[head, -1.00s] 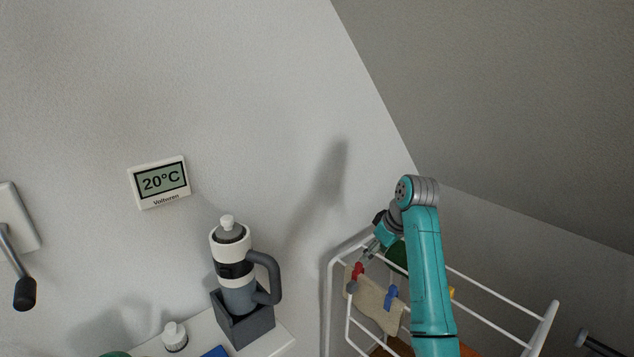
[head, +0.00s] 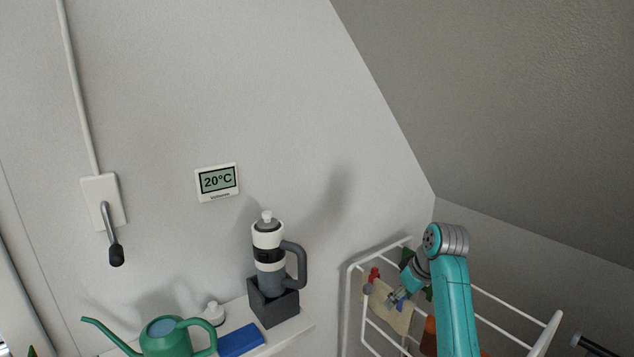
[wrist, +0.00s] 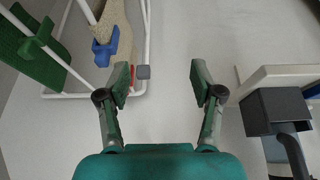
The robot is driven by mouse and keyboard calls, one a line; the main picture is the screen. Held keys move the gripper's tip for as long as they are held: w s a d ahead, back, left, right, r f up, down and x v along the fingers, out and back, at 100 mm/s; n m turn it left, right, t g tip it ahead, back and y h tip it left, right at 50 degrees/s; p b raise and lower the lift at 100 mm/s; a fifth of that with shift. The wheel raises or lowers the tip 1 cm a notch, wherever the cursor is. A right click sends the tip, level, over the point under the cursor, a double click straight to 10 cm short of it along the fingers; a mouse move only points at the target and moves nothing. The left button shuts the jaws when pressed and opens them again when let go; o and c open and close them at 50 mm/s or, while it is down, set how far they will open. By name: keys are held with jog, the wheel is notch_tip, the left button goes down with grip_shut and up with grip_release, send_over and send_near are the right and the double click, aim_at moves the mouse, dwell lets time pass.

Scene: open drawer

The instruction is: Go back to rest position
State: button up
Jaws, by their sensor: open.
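My gripper (wrist: 161,82) is open and empty in the wrist view, with its two fingers apart over bare pale wall or floor. In the head view my gripper (head: 392,299) hangs at the end of my teal arm, in front of the white drying rack (head: 351,300). A beige cloth (head: 378,308) hangs on the rack just beside it. In the wrist view the rack's white bars (wrist: 146,40) are left of the fingers, with a blue clip (wrist: 104,50) and a green cloth (wrist: 30,52).
A shelf (head: 304,325) left of the arm carries a grey-and-white bottle (head: 268,252) in a dark holder (head: 273,305), a blue block (head: 240,341) and a green watering can (head: 168,341). In the wrist view the dark holder (wrist: 270,104) is right of the fingers. A thermometer (head: 217,181) hangs on the wall.

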jog(key=s+a+f+m+t, duration=0.1)
jog(key=s+f, duration=0.4)
jog(key=f, duration=0.5)
jog(key=s+a+f+m+t, duration=0.1)
jog(key=s+f, duration=0.3)
jog(key=f, duration=0.6)
jog(key=s+f+m+t+h, duration=0.1)
jog(key=s+f+t, duration=0.1)
jog(key=s+f, duration=0.5)
jog(key=s+f+m+t+h, duration=0.1)
jog(key=s+f, duration=0.2)
jog(key=s, duration=0.8)
jog(key=s+r+m+t, duration=0.2)
jog(key=s+r+t, duration=0.15)
jog(key=s, duration=1.75)
jog(key=s+r+m+t, duration=0.1)
jog(key=s+r+t, duration=0.1)
jog(key=s+r, duration=1.2)
notch_tip(320, 180, up, 3)
jog(key=shift+s+a+r+h, duration=0.1)
jog(key=shift+s+a+h, duration=0.2)
jog(key=shift+s, duration=0.05)
